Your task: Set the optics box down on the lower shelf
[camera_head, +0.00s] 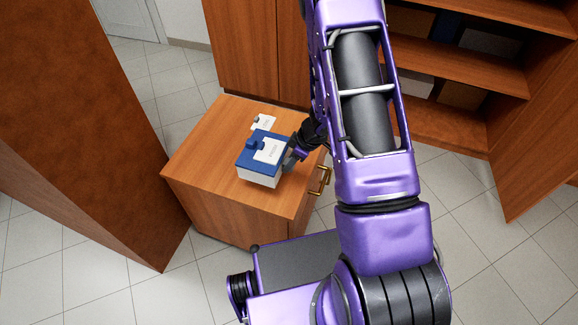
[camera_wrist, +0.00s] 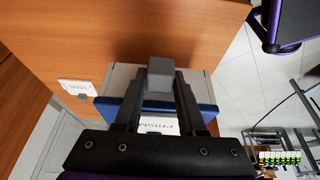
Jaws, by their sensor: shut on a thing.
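The optics box is blue and white with a white label, and the head view shows this box (camera_head: 262,156) at the cabinet top. In the wrist view its blue lid edge (camera_wrist: 108,108) and part of a label reading PRISM show between and below the fingers. My gripper (camera_head: 291,158) is at the box's right side in the head view and is shut on it. In the wrist view the gripper (camera_wrist: 163,85) reaches over the lid to a grey block. I cannot tell whether the box rests on the wood or hangs just above. An open shelf unit (camera_head: 455,66) stands at the upper right.
A white item labelled LENS (camera_wrist: 78,87) lies behind the box on the wooden cabinet (camera_head: 195,160). The shelf unit holds a tan box (camera_head: 462,95) and other boxes, with bare board beside them. A tall brown panel (camera_head: 90,130) stands at left. Tiled floor (camera_head: 470,230) is open at right.

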